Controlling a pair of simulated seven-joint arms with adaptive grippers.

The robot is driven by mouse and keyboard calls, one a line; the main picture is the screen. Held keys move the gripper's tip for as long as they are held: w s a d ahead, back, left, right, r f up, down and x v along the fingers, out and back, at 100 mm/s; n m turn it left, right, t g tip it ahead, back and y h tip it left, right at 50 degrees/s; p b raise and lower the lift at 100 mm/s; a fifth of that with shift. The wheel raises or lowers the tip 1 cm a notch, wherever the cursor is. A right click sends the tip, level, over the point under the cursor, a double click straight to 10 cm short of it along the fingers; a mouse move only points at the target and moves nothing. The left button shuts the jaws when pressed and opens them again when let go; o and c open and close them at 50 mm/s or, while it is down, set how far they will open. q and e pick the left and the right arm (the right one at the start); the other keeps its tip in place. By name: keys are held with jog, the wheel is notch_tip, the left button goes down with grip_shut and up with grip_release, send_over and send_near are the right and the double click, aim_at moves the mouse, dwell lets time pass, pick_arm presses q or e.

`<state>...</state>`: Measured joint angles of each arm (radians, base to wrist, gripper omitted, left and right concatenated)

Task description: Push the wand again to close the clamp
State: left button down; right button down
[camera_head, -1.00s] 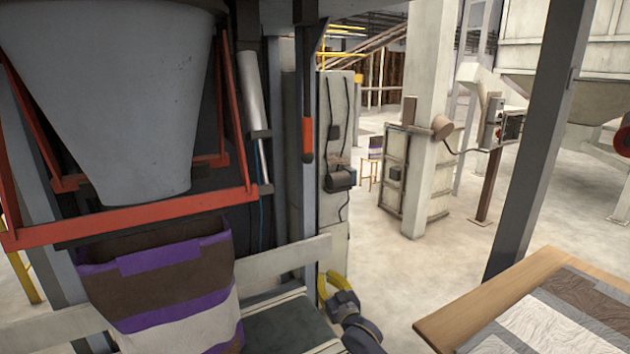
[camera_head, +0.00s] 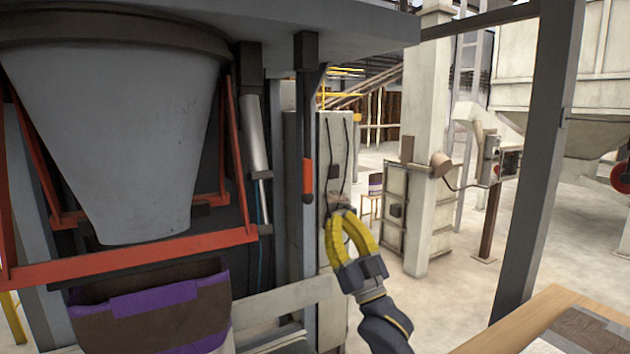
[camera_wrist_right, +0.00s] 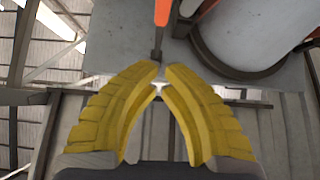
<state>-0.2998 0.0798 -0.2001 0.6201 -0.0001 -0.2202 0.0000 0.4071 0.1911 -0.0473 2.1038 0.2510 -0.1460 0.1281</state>
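The wand (camera_head: 307,180) hangs upright from an overhead arm, a dark rod with an orange grip and a dark rounded end. Its orange part also shows at the top of the right wrist view (camera_wrist_right: 162,12). The orange-red clamp frame (camera_head: 130,258) surrounds the grey spout (camera_head: 115,140). A purple, brown and white bag (camera_head: 150,315) hangs below it. My right gripper (camera_head: 340,213) has yellow fingers with tips nearly together and nothing seen between them. It is right of and a little below the wand's end, apart from it in the picture. My left gripper is out of view.
A grey metal cylinder (camera_head: 256,135) stands left of the wand. A pale cabinet (camera_head: 335,150) with cables is behind my right gripper. A wooden table (camera_head: 535,315) is at the lower right, near a dark post (camera_head: 535,180). Open floor lies between them.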

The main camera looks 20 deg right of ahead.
dwell(0.3)
send_near(309, 165)
notch_tip(309, 165, up, 4)
jog(key=shift+w+a, duration=0.2)
jog(key=shift+w, duration=0.8)
jog(key=shift+w+a, duration=0.25)
jog(key=shift+w, duration=0.7)
